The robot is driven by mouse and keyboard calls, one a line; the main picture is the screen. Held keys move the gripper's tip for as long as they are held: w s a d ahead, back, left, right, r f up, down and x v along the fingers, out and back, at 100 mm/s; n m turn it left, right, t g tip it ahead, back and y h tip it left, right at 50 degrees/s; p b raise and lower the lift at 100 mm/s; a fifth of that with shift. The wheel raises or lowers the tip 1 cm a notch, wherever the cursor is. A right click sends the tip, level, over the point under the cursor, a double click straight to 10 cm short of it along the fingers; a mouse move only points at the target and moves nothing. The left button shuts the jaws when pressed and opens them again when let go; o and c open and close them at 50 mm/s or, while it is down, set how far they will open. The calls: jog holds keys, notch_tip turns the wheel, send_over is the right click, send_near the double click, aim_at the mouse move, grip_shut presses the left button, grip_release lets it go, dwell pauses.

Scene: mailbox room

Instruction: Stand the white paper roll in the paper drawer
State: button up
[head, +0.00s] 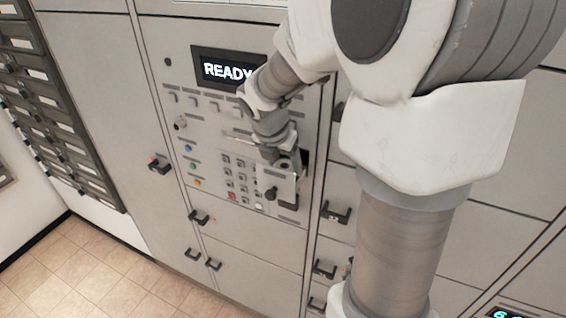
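My arm reaches across the head view to the grey machine panel. My gripper (277,152) is at the panel's lower right, above a small grey box-like front with a black knob (271,193). This front seems to be the paper drawer (287,182), standing out from the panel. The gripper's fingers are too small and partly hidden, so I cannot tell if they are open or shut. I cannot make out the white paper roll for certain; a small pale round shape shows just under the gripper, at the top of the drawer front.
The panel has a screen (227,70) reading READY, a keypad (238,178) and coloured buttons (190,164). Grey cabinet doors with black handles (199,217) surround it. Dark mail slots (50,110) hang at the left. Tiled floor (90,275) is clear at lower left.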

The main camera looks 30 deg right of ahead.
jog(key=o, duration=0.3)
jog(key=shift+r, duration=0.1)
jog(key=shift+r, duration=0.25)
jog(key=p+v, duration=0.1)
jog(key=v, duration=1)
jog(key=shift+s+a+r, duration=0.1)
jog(key=shift+a+r, duration=0.05)
jog(key=shift+r, duration=0.2)
